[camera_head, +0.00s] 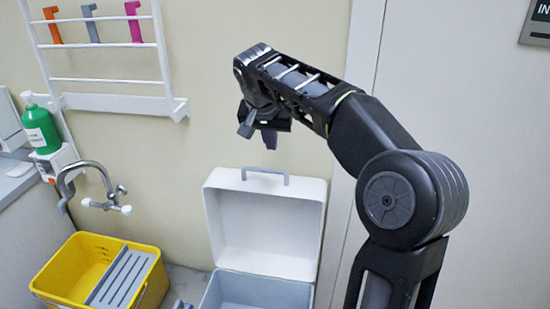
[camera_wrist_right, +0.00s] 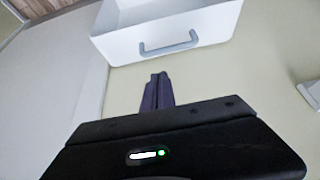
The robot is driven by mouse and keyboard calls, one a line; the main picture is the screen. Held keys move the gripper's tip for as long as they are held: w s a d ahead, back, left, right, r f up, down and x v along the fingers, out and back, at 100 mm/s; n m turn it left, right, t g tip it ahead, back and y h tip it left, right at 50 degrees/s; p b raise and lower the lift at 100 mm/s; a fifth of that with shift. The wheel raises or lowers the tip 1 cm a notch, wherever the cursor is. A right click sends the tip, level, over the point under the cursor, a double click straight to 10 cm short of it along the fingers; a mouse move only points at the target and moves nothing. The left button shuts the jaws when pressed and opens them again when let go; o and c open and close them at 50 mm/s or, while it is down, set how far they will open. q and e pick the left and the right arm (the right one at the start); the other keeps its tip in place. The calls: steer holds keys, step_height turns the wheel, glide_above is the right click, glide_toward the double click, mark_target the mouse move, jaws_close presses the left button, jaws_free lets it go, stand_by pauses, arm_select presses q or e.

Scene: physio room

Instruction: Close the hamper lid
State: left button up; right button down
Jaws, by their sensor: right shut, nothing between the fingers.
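The white hamper stands against the wall in the lower middle of the head view, its lid (camera_head: 266,222) raised upright and open. A grey handle (camera_head: 264,174) sits on the lid's top edge. The hamper's body (camera_head: 258,291) shows below the lid with a light grey-blue interior, cut off by the frame bottom. My right gripper (camera_head: 269,139) is above the lid's handle, apart from it, shut and empty. In the right wrist view the dark purple fingers (camera_wrist_right: 157,92) point toward the lid (camera_wrist_right: 165,20) and its handle (camera_wrist_right: 168,43), with a gap between. My left gripper is not in view.
A yellow bucket (camera_head: 58,270) with a grey wringer stands left of the hamper. A tap (camera_head: 100,199), a green soap bottle (camera_head: 40,127) and a white wall rack (camera_head: 110,103) with coloured hooks are at the left. A white door (camera_head: 460,110) is behind my right arm.

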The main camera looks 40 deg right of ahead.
steer(key=shift+f, duration=0.15)
steer(key=p, duration=0.1)
glide_above(274, 181)
step_height(274, 181, down, 9)
steer(key=shift+r, duration=0.1)
stand_by(0.5)
